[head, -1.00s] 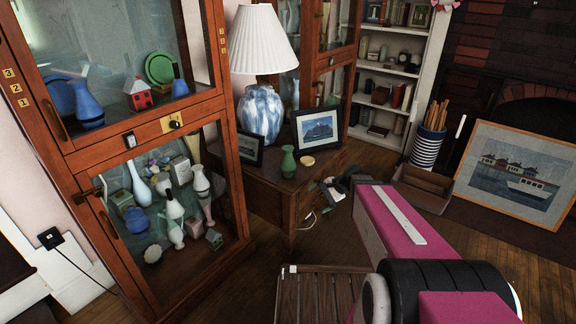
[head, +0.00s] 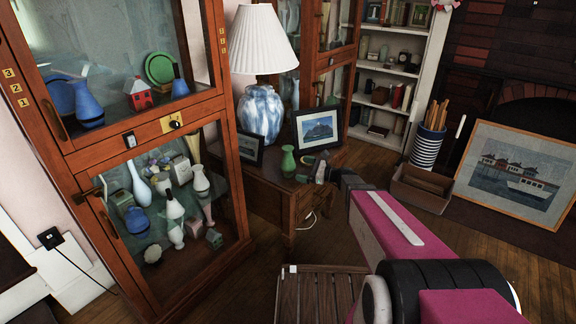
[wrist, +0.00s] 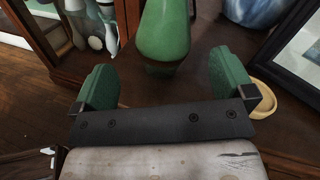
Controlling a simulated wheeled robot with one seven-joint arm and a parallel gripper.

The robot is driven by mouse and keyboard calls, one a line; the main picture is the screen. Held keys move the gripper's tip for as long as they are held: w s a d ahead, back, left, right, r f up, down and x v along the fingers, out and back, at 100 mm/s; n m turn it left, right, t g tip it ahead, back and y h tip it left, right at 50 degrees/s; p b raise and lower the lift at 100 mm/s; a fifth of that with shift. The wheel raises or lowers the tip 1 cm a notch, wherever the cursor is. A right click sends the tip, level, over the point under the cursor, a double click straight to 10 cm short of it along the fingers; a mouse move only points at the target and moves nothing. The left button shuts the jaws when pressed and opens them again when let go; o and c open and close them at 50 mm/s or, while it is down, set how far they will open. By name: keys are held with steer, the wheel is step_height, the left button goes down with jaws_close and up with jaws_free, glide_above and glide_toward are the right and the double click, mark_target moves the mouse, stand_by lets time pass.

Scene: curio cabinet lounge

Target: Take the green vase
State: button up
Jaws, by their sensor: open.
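The small green vase (head: 288,160) stands upright on the wooden side table (head: 268,178), in front of the lamp and left of a framed picture. In the wrist view the green vase (wrist: 163,35) is just ahead, between and beyond my two green finger pads; its top is cut off by the frame edge. My gripper (head: 318,169) is to the right of the vase in the head view, at about table-top height. In the wrist view my gripper (wrist: 172,82) is open and empty, and its fingers appear apart from the vase.
A blue-white lamp (head: 262,112) and two framed pictures, one at right (head: 317,128) and one at left (head: 250,147), stand close around the vase. A yellowish dish (wrist: 250,95) is by the right finger. A glass-door cabinet (head: 150,170) stands left.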

mark_target(290, 166)
steer(key=shift+f+x, duration=0.15)
steer(key=shift+x, duration=1.6)
steer(key=shift+f+x, duration=0.15)
steer(key=shift+x, duration=1.6)
steer(key=shift+w+d, duration=0.1)
steer(key=shift+w, duration=0.1)
steer(key=c, duration=1)
